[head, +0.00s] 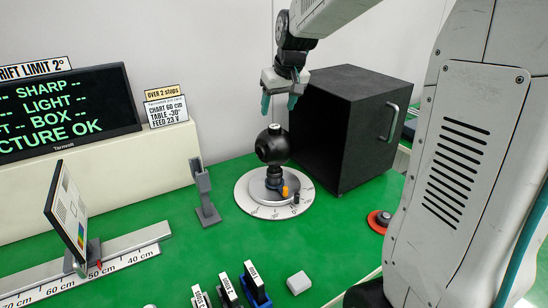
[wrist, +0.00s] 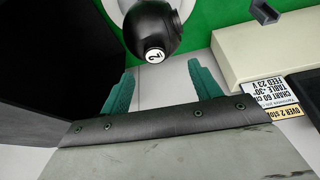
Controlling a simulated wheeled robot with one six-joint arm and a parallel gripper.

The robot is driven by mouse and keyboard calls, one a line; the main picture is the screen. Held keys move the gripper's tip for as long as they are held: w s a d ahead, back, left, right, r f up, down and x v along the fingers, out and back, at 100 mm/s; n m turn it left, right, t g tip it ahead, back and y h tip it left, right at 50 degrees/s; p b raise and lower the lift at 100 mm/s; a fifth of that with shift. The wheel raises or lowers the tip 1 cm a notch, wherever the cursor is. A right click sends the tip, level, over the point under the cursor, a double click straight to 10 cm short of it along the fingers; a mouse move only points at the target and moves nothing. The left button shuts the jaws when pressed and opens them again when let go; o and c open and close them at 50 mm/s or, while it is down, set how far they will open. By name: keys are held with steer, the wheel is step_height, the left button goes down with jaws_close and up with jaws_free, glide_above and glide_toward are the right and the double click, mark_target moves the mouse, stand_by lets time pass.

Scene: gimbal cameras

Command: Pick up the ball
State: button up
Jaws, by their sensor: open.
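The ball (head: 272,150) is a round black body with a small knob on top, sitting on a short stand at the middle of a silver round dial plate (head: 246,196). In the wrist view the ball (wrist: 150,28) shows a white label with a dark figure, beyond the fingertips. My gripper (head: 279,101) is above the ball, open and empty, with its teal fingers pointing down and apart from it. The wrist view shows both fingers of my gripper (wrist: 160,72) spread.
A black open-fronted box (head: 365,125) stands close to the right of the dial. A grey upright holder (head: 205,192) stands to the left. A chart board (head: 67,212) stands on a ruler rail. Green table is bare between.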

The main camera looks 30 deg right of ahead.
mark_target(274, 126)
steer(key=x, duration=0.5)
steer(key=d+x, duration=0.1)
steer(key=x, duration=0.2)
steer(key=shift+w+d+f, duration=0.1)
steer(key=shift+w+f, duration=0.05)
steer(key=shift+w, duration=0.3)
jaws_close()
